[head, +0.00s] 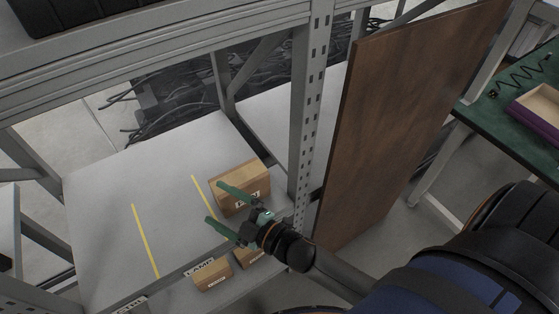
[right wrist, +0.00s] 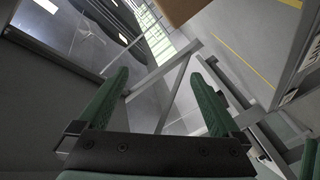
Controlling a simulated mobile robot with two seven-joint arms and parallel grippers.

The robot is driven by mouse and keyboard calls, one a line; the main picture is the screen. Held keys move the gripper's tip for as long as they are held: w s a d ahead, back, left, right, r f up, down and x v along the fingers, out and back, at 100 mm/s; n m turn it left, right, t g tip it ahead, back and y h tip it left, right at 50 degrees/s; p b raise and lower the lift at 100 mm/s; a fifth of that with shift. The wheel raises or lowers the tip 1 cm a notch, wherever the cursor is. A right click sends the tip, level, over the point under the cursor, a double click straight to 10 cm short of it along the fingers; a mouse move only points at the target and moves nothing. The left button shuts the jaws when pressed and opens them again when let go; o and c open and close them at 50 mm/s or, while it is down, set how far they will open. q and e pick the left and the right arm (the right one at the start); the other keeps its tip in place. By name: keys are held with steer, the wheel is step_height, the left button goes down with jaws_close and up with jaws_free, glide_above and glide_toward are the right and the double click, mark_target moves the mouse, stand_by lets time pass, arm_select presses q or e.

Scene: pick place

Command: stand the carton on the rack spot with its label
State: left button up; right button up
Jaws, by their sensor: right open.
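A brown carton (head: 240,187) with a small white label low on its front stands on the grey rack shelf (head: 105,195), right of the right-hand yellow line. My right gripper (head: 213,201) has its green fingers spread in front of the carton, one finger overlapping it in the head view. In the right wrist view the gripper (right wrist: 158,75) is open with nothing between its fingers. A brown carton corner (right wrist: 181,8) shows at that view's top edge, apart from the fingers. My left gripper is not in view.
Yellow lines (head: 145,240) divide the shelf; the middle and left spots are bare. White labels sit on the front edge, one seemingly reading LAMP (head: 200,267). Smaller cartons (head: 213,276) sit lower. A rack post (head: 308,100) and brown panel (head: 400,110) stand right.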

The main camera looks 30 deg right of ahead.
steer(key=s+d+f+m+g+h, duration=0.2)
steer(key=s+d+f+m+g, duration=0.1)
steer(key=s+f+m, duration=0.3)
steer(key=s+d+f+m+g+h, duration=0.3)
steer(key=s+f+m, duration=0.3)
steer(key=s+f, duration=0.2)
steer(key=shift+s+d+g, duration=0.3)
steer(key=shift+d+g, duration=0.1)
steer(key=shift+d, duration=0.4)
